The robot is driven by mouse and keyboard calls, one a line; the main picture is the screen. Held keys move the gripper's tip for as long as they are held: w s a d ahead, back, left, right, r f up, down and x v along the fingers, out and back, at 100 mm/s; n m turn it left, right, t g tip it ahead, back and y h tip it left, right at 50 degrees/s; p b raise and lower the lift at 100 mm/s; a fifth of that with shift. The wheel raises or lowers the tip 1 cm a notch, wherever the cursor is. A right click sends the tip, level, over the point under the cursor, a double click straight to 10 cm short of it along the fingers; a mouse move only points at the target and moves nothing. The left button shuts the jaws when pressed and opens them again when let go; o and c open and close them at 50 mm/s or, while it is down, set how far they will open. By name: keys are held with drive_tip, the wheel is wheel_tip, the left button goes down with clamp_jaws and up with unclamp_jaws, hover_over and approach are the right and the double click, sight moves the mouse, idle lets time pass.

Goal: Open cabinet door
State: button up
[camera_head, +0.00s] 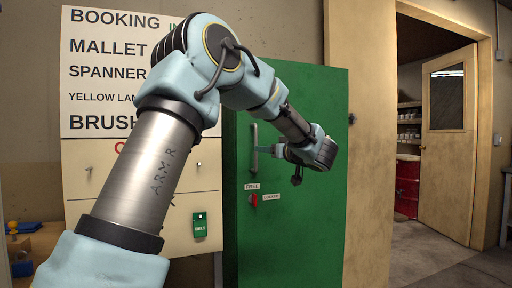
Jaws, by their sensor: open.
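The green cabinet door (305,230) stands upright in the middle of the head view and looks closed. Its pale vertical handle (254,147) is near the door's left edge. Below the handle are a red latch knob (254,201) and small labels reading FREE and LOCKED. My gripper (296,177) is at the end of my arm, in front of the door, to the right of the handle and a little lower. It is open, with nothing seen in it. The fingers are small and dark, and I see no contact with the handle.
A white board with tool names (100,95) hangs left of the cabinet, with a green BELT tag (200,225) low on it. A wooden bench (45,240) is at lower left. On the right, an open doorway shows a red drum (407,187) and clear floor (430,262).

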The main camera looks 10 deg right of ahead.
sight(256, 167)
drive_tip(key=p+x, duration=0.1)
drive_tip(key=x, duration=0.5)
drive_tip(key=shift+w+a, duration=0.1)
drive_tip(key=shift+w, duration=0.2)
clamp_jaws()
idle(1.1)
